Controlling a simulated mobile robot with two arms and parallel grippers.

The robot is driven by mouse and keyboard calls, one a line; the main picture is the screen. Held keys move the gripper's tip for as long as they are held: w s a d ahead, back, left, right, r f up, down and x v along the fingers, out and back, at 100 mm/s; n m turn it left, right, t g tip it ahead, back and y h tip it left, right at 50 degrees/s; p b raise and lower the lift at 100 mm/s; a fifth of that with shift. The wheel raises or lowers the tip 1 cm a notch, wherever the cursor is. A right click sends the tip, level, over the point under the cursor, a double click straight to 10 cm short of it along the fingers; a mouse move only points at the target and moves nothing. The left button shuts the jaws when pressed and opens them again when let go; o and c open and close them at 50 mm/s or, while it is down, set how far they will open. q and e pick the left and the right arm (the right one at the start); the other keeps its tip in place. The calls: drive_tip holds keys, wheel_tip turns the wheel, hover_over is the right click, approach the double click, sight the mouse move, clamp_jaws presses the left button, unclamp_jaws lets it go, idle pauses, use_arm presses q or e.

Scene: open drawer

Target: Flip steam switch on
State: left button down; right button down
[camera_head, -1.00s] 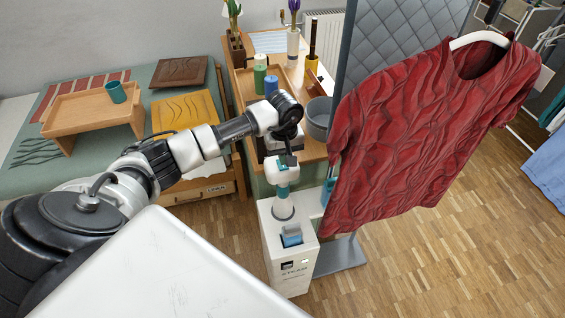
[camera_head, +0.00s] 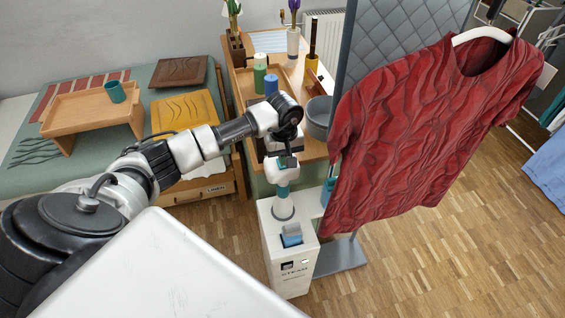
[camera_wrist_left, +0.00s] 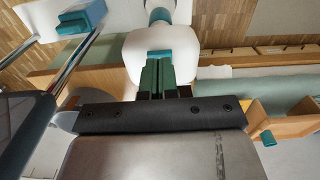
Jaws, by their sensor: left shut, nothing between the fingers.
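A white steamer unit (camera_head: 272,237) with a dark label and "STEAM" lettering stands on the floor below the table. A blue-teal part (camera_head: 291,235) sits in its upper face. A white and teal piece (camera_head: 281,174) rises on a stem above the unit. It fills the upper middle of the left wrist view (camera_wrist_left: 165,45), with a teal tab on it. My left gripper (camera_head: 288,160) points down close to this piece. Its fingers (camera_wrist_left: 165,78) are shut and empty, close to the tab; contact cannot be told. Which part is the steam switch is unclear. My right gripper is out of view.
A red shirt (camera_head: 425,130) hangs on a hanger to the right, close to the steamer. A wooden table (camera_head: 241,88) with candles and vases stands behind. A bed with a wooden tray (camera_head: 92,108) is at the left. Parquet floor is clear at the lower right.

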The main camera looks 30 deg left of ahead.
use_arm(q)
drive_tip(key=shift+f+b, duration=0.6)
drive_tip(key=shift+f, duration=0.1)
drive_tip(key=shift+s+f, duration=0.15)
drive_tip(key=shift+f, duration=0.1)
idle(0.3)
drive_tip(key=shift+r+p, duration=0.3)
drive_tip(key=shift+r, duration=0.5)
drive_tip(key=shift+r+p, duration=1.3)
drive_tip(key=shift+r, duration=1.45)
